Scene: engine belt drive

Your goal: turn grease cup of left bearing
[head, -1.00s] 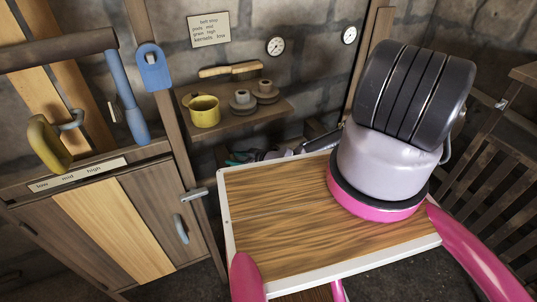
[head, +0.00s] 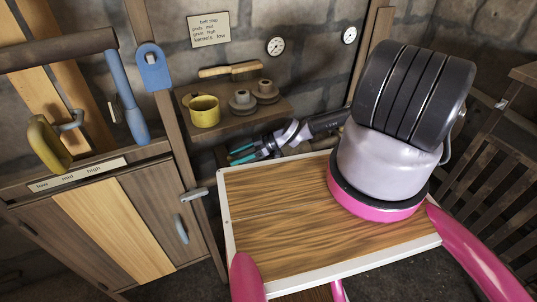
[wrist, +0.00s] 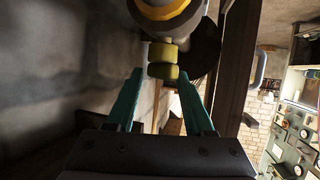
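In the wrist view a yellow-green knobbed cup (wrist: 163,71), which looks like the grease cup, hangs below a pale housing with a yellow band (wrist: 165,8), perhaps the bearing. My gripper (wrist: 160,76) has two teal fingers spread apart, with the cup between and just beyond their tips. A gap shows on the left side of the cup; on the right I cannot tell whether the finger touches it. In the head view my gripper (head: 241,154) shows beyond the wooden top, below the shelf. The cup and bearing cannot be made out there.
A stone wall stands behind. In the wrist view a dark post (wrist: 236,65) rises close on the right, with a dark round part (wrist: 205,48) behind the cup.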

